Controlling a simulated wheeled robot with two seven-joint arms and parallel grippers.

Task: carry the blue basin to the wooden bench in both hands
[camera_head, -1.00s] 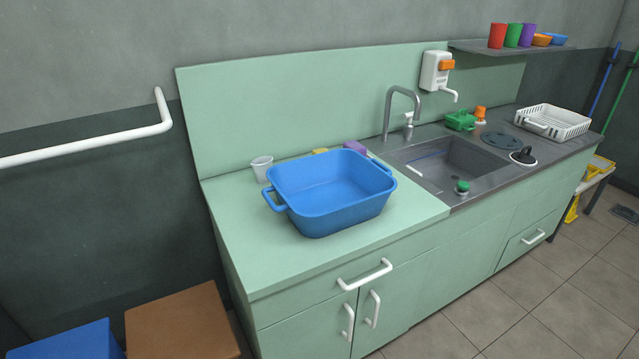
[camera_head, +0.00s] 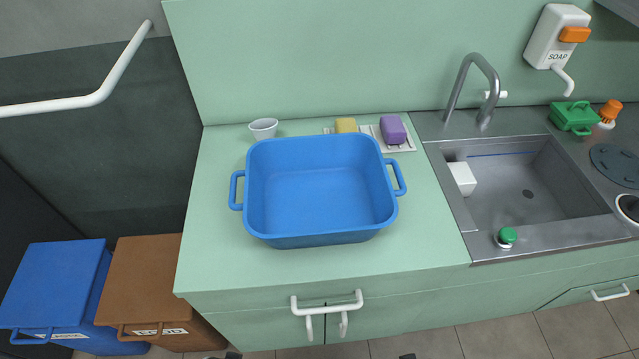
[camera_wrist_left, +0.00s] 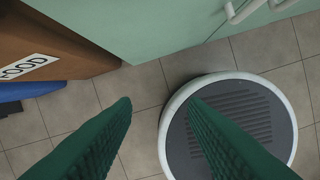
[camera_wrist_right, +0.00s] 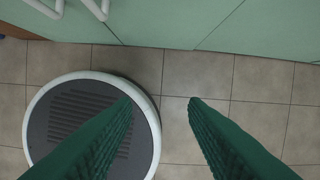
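The blue basin (camera_head: 320,200) sits upright and empty on the light green counter, left of the sink. It has a loop handle at its left end (camera_head: 237,190) and one at its right end (camera_head: 398,178). No wooden bench can be made out in the current views. My left gripper (camera_wrist_left: 158,102) is open, with nothing between its green fingers, above the floor in the left wrist view. My right gripper (camera_wrist_right: 160,100) is open and empty above the floor in the right wrist view. Neither gripper shows in the head view.
A white cup (camera_head: 263,128), yellow sponge (camera_head: 346,125) and purple block (camera_head: 393,130) stand behind the basin. The sink (camera_head: 530,190) and tap (camera_head: 472,90) are to the right. A brown bin (camera_head: 145,275) and blue bin (camera_head: 55,285) stand left. The counter before the basin is clear.

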